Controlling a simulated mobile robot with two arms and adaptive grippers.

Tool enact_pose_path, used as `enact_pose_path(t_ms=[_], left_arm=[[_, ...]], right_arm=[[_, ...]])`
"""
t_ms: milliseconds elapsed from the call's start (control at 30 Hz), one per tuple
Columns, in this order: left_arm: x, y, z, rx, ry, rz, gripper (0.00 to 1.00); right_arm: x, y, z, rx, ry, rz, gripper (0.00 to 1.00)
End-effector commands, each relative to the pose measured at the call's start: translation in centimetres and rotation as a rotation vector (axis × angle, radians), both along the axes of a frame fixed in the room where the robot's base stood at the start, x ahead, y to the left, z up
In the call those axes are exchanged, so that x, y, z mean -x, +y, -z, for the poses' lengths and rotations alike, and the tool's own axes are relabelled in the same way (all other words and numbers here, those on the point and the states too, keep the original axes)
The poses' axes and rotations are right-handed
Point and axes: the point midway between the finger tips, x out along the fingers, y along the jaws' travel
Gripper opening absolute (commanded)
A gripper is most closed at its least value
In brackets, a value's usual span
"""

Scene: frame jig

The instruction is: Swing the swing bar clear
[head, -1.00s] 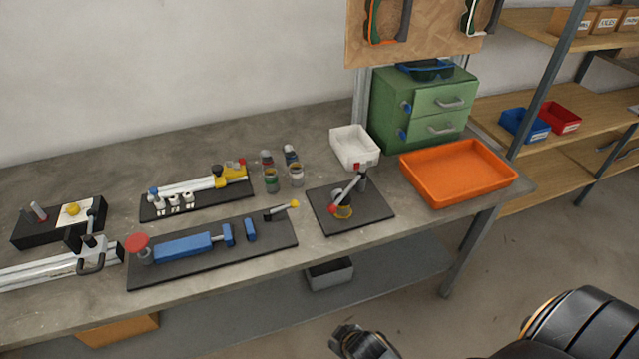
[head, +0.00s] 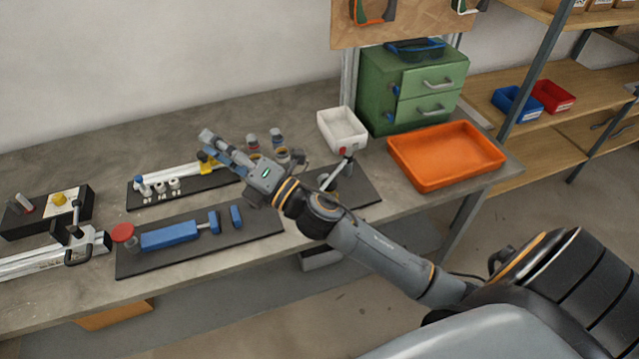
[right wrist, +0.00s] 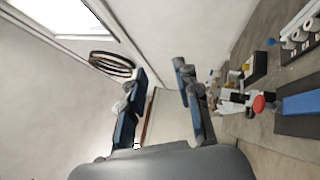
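The swing bar (head: 344,161), a grey bar with red on it, stands on the dark plate (head: 368,191) right of the bench's middle. My right forearm and wrist cover part of the plate and bar, so the bar's full line and the round part under it are mostly hidden. My right gripper (head: 207,146) is left of the swing bar, above the bench near the yellow clamp, touching nothing that I can see. In the right wrist view the right gripper (right wrist: 160,78) has its fingers apart with nothing between them. My left gripper is not in view.
A white bin (head: 342,130) stands just behind the swing bar's plate. The orange tray (head: 446,183) is to its right and the green drawers (head: 375,90) behind.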

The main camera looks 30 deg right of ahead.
Motion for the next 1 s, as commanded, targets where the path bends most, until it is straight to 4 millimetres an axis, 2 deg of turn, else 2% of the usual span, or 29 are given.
enact_pose_path(t_ms=[33, 67, 167, 267, 367, 467, 567, 633, 700, 800, 900, 1000], left_arm=[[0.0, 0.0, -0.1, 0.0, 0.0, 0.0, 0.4], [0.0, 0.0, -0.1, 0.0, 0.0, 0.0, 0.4], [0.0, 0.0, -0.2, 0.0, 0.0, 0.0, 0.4], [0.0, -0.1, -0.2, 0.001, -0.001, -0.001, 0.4], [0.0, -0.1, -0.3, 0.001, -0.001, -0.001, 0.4], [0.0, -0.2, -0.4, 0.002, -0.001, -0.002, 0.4], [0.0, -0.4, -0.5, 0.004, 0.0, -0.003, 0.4], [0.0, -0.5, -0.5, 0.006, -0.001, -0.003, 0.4], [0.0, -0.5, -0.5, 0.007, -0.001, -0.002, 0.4], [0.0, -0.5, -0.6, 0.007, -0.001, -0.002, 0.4], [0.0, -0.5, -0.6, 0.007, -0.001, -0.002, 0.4], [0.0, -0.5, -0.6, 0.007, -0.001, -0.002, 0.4]], right_arm=[[0.3, 1.8, -1.8, 0.147, -0.126, -0.072, 0.33], [0.7, 3.0, -2.5, 0.235, -0.199, -0.117, 0.33], [2.2, 6.1, -3.1, 0.535, -0.429, -0.263, 0.33], [3.7, 7.8, -1.8, 0.84, -0.633, -0.413, 0.33], [4.5, 7.5, 0.9, 1.148, -0.8, -0.573, 0.33], [4.6, 4.9, 4.0, 1.451, -0.922, -0.751, 0.33], [4.0, 0.0, 6.5, 1.74, -0.984, -0.953, 0.33], [3.6, -4.3, 7.5, 1.919, -0.985, -1.105, 0.33], [3.3, -8.7, 7.7, 2.065, -0.953, -1.253, 0.33], [3.4, -14.2, 7.0, 2.205, -0.873, -1.439, 0.33], [3.7, -17.9, 6.1, 2.277, -0.799, -1.57, 0.33], [4.0, -19.8, 5.6, 2.303, -0.752, -1.639, 0.33]])
